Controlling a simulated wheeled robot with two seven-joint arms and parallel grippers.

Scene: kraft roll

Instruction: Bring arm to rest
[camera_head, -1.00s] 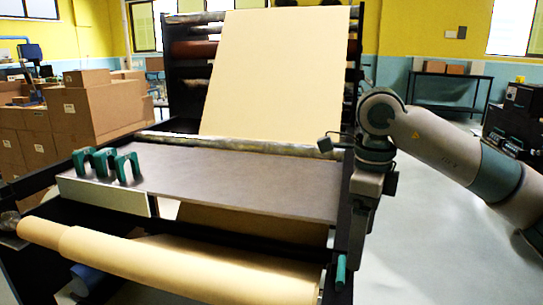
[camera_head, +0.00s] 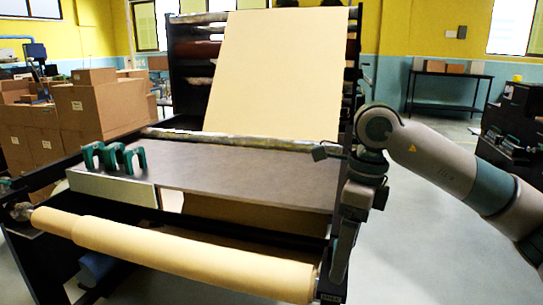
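A kraft paper roll (camera_head: 190,250) lies across the front of the black machine frame, sloping down to the right in the picture. Its right end is near my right arm's lower end. My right arm comes in from the right and its wrist hangs down beside the machine's right side. My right gripper (camera_head: 338,262) points down near the roll's right end. Its fingers are small and partly merge with the dark frame, so I cannot tell their opening or any contact. My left arm and gripper are out of view.
A grey shelf (camera_head: 240,178) spans the machine, with green clamp-like pieces (camera_head: 115,158) at its left. A wide paper sheet (camera_head: 275,75) rises behind it. Cardboard boxes (camera_head: 100,105) are stacked at left. A dark table (camera_head: 445,88) stands at back right. Floor right of the machine is open.

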